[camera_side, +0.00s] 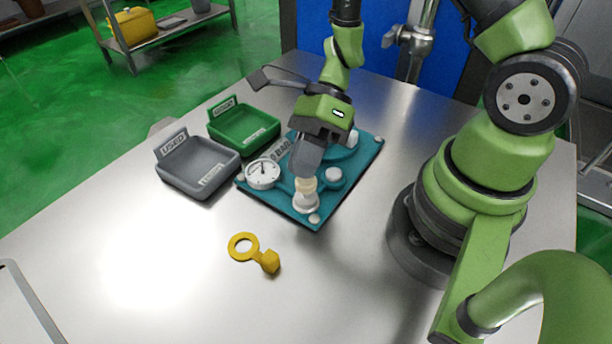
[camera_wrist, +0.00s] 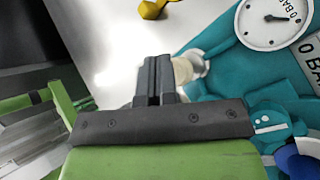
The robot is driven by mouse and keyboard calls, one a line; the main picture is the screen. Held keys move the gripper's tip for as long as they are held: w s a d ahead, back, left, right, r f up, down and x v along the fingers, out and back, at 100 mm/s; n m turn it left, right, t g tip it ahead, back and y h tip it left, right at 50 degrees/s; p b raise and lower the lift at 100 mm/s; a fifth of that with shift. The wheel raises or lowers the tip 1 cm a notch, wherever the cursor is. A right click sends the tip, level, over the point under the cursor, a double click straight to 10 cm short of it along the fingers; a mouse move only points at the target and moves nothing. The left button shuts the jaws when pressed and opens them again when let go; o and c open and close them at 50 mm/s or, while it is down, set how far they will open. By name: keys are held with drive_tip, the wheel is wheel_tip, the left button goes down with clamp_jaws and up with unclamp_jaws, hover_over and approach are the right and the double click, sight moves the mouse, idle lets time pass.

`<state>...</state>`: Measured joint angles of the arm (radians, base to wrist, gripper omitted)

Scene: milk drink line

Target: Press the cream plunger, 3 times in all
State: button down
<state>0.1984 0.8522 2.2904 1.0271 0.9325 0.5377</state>
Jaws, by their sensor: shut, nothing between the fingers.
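The cream plunger (camera_side: 306,184) stands on a white base near the front corner of the teal plate (camera_side: 277,211). My gripper (camera_side: 304,172) is shut and empty, pointing down at the plunger's top. From the side view I cannot tell whether the fingertips touch it. In the wrist view the shut fingers (camera_wrist: 155,80) cover part of the cream plunger (camera_wrist: 182,70), which shows just right of the fingertips. A white dial gauge (camera_side: 263,174) sits on the plate to the left; it also shows in the wrist view (camera_wrist: 272,20).
A grey tray (camera_side: 196,186) marked USED and a green tray (camera_side: 240,140) stand left of the plate. A yellow ring-ended tool (camera_side: 268,260) lies on the bare metal table in front.

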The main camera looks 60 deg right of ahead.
drive_tip(key=shift+f, duration=1.05)
idle(0.7)
drive_tip(key=shift+r, duration=1.5)
drive_tip(key=shift+r, duration=0.1)
drive_tip(key=shift+r, duration=2.4)
idle(0.3)
wheel_tip(320, 180, up, 4)
drive_tip(key=shift+f, duration=0.1)
idle(0.4)
